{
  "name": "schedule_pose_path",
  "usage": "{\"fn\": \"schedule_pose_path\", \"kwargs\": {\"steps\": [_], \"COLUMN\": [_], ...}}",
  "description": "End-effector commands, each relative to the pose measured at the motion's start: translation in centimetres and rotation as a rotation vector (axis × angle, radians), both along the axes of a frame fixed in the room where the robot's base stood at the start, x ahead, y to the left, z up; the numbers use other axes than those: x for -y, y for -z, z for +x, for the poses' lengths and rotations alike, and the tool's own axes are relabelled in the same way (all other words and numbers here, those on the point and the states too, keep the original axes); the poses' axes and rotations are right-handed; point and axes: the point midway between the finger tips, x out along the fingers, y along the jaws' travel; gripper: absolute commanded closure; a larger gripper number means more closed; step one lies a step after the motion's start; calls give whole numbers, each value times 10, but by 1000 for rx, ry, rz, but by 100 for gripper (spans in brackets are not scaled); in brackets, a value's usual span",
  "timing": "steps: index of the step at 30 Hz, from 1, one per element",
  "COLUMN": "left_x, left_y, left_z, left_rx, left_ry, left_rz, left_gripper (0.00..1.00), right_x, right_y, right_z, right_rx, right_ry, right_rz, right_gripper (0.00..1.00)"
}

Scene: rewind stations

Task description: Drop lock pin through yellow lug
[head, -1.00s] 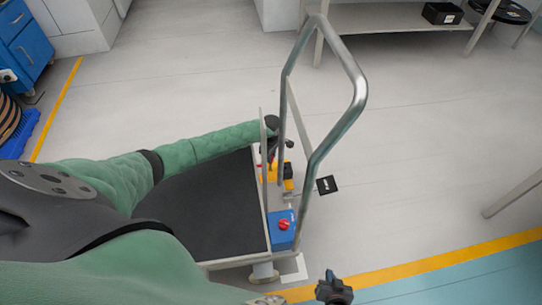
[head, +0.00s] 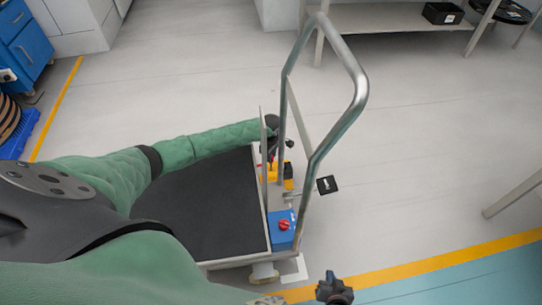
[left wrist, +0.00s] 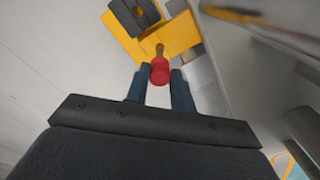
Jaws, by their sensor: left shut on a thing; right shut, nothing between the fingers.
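My left gripper (left wrist: 160,82) is shut on the lock pin's red head (left wrist: 160,71), seen in the left wrist view. The pin's short brass-coloured shank (left wrist: 159,50) points at the yellow lug (left wrist: 182,35) and overlaps it in that view. I cannot tell whether the tip is in a hole. In the head view my left gripper (head: 270,148) is at the cart's handle end, just above the yellow lug (head: 270,180); the pin is mostly hidden there. My right gripper (head: 333,290) is shut and empty at the bottom edge, away from the lug.
The cart has a dark deck (head: 205,210) and a tall bent metal handle (head: 345,115) close to my left gripper. A blue box with a red knob (head: 284,225) sits nearer me. A black pedal-like plate (head: 327,185) sticks out to the right. Floor to the right is clear.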

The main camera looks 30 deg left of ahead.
Motion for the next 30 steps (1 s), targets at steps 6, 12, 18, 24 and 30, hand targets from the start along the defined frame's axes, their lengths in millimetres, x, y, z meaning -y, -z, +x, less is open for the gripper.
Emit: {"fn": "schedule_pose_path", "kwargs": {"steps": [6, 12, 18, 24, 30], "left_x": [0, 0, 0, 0, 0], "left_y": [0, 3, 7, 11, 15], "left_z": [0, 0, 0, 0, 0], "left_rx": [0, 0, 0, -1, -1], "left_ry": [0, 0, 0, 0, 0], "left_rz": [0, 0, 0, 0, 0], "left_gripper": [99, 99, 99, 99, 99], "right_x": [0, 0, 0, 0, 0], "right_y": [0, 2, 5, 8, 12], "right_z": [0, 0, 0, 0, 0], "right_rx": [0, 0, 0, 0, 0], "right_ry": [0, 0, 0, 0, 0], "right_rz": [0, 0, 0, 0, 0], "right_gripper": [100, 100, 100, 100, 100]}}
